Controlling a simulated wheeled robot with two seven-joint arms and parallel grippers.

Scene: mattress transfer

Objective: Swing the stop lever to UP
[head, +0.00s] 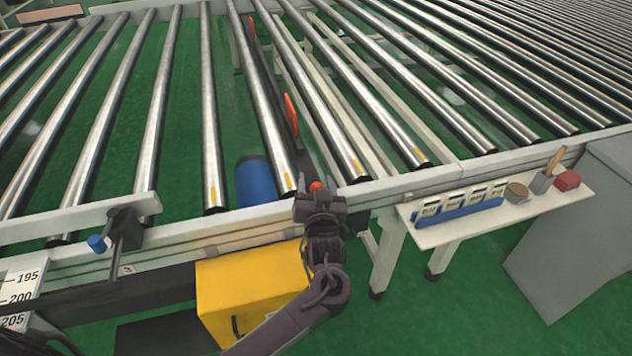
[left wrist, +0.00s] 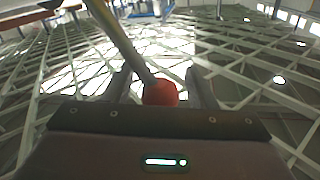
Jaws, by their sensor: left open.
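The stop lever shows as a red ball knob (head: 316,186) at the near rail of the roller conveyor. In the left wrist view the red knob (left wrist: 161,93) sits at the end of a yellowish rod that slants up to the left. My left gripper (head: 319,197) is at the knob in the head view and hides most of the lever there. In the left wrist view its fingers stand apart on both sides of the knob, with a visible gap on each side. No UP marking is readable. My right gripper is not in view.
A yellow box (head: 250,288) hangs below the rail beside my arm. A blue cylinder (head: 256,182) and orange plates (head: 291,114) sit among the rollers. A white shelf (head: 470,232) with small items and a grey cabinet (head: 580,230) stand to the right.

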